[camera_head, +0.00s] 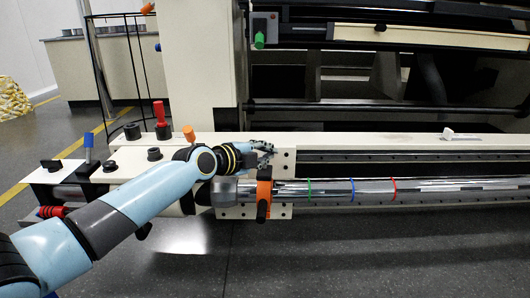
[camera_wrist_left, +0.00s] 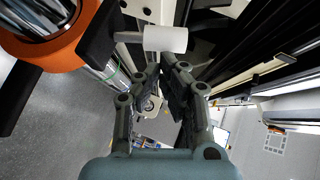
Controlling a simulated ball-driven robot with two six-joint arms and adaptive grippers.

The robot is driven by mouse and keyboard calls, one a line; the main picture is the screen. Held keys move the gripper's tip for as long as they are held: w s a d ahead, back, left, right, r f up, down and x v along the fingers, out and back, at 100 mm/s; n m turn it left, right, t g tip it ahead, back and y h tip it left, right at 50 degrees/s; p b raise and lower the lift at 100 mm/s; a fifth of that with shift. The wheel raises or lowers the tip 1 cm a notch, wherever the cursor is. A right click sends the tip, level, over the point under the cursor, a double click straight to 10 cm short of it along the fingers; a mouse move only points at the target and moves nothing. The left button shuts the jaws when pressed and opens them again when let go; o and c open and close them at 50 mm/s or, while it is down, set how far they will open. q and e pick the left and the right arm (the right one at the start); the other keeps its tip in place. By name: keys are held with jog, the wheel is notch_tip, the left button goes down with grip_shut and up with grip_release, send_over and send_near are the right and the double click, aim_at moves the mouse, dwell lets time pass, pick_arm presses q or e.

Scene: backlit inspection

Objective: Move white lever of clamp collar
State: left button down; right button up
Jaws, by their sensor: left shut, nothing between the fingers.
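The orange clamp collar (camera_head: 264,193) sits around the metal shaft at its left end, with a dark handle hanging below. In the left wrist view the collar (camera_wrist_left: 60,45) is at the upper left, and the white lever (camera_wrist_left: 166,38), a short white cylinder on a stem, stands out beside it. I cannot make out the lever in the head view. My left gripper (camera_head: 263,148) is just above and behind the collar. In the left wrist view its fingertips (camera_wrist_left: 162,66) are shut and empty, close below the lever; whether they touch it I cannot tell. My right gripper is not in view.
The shaft carries green, blue and red rings (camera_head: 352,190) to the right of the collar. A cream machine bed (camera_head: 400,141) runs behind it, with a small white piece (camera_head: 460,136) on top. Knobs and a red handle (camera_head: 160,112) stand at the left. Open floor lies in front.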

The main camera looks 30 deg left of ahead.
pick_arm(q)
jog(key=shift+w+a+r+n+g+p, duration=0.3)
jog(key=shift+w+r+n+g+p, duration=0.1)
jog(key=shift+w+r+g+p, duration=0.2)
jog(key=shift+w+a+f+g+b, duration=0.25)
jog(key=shift+w+f+g+b, duration=0.15)
jog(key=shift+f+g+b, duration=0.15)
jog(key=shift+w, duration=0.15)
jog(key=shift+r, duration=0.1)
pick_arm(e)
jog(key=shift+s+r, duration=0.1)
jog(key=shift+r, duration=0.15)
pick_arm(q)
jog(key=shift+s+d+f, duration=0.3)
jog(key=shift+s, duration=0.35)
